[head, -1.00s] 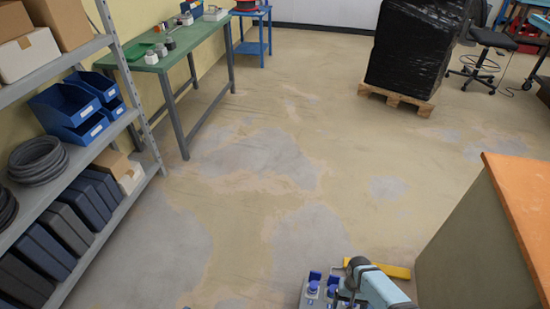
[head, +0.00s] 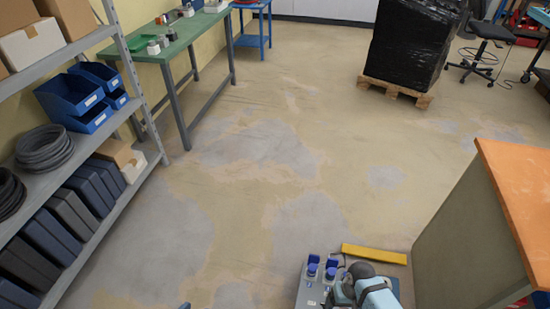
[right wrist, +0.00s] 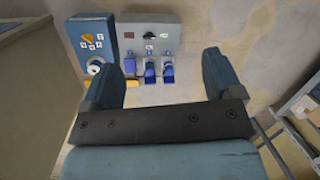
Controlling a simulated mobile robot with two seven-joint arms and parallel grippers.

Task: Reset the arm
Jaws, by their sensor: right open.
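My right arm shows at the bottom of the head view, and its gripper (right wrist: 158,64) shows best in the right wrist view. Its two blue fingers stand wide apart with nothing between them. Beyond them is a grey socket box (right wrist: 127,33) with several blue sockets (right wrist: 150,68) and a dark switch. A blue box (right wrist: 92,24) with an orange knob sits left of it. In the head view the grey box (head: 312,290) is just left of my right arm. A small blue tip at the bottom edge may belong to my left gripper (head: 185,305); its jaws are hidden.
A yellow bar (head: 374,254) lies behind the socket box. An orange-topped cabinet (head: 525,190) stands at right. Shelves with bins (head: 75,105) line the left, with a green bench (head: 190,38) beyond. A black-wrapped pallet (head: 405,45) stands far back. The middle floor is clear.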

